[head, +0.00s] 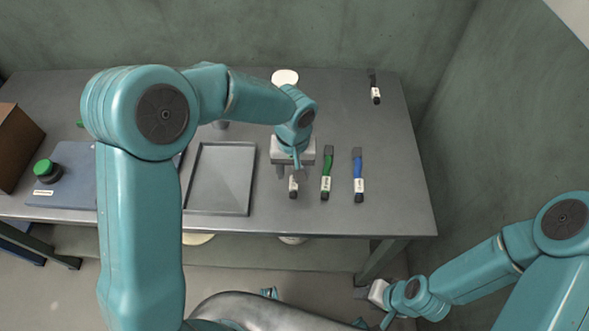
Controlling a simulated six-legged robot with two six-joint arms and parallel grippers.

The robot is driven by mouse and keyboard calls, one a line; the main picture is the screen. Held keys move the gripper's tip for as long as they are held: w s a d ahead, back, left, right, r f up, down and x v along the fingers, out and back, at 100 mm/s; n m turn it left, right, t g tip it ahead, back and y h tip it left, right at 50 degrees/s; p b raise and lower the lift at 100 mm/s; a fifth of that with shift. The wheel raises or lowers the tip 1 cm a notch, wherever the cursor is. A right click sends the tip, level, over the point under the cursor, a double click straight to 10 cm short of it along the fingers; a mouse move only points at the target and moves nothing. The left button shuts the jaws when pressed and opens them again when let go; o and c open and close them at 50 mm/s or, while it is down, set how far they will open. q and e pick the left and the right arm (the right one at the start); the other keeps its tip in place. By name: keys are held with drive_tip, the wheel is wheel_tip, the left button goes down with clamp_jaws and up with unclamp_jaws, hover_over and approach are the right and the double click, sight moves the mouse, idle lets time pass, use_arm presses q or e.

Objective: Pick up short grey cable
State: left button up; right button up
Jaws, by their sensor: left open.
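A short piece with a white label and a dark end (293,186) lies on the table under my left gripper; it looks like the short grey cable, though its upper part is hidden. My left gripper (294,172) is open and points down just above it, one finger on each side. I cannot tell whether the fingers touch the table. My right gripper (363,294) hangs low at the bottom right, off the table and away from the cables; its jaws are too small to read.
A green cable (326,172) and a blue cable (358,174) lie close to the right. A black one (375,88) lies at the back right. A grey tray (248,196) is to the left. A blue board (76,165) with a green button (43,167) and a brown box (17,146) are further left.

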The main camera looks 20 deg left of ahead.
use_arm(q)
wheel_tip(320, 180, down, 2)
clamp_jaws()
drive_tip(key=shift+r, duration=0.15)
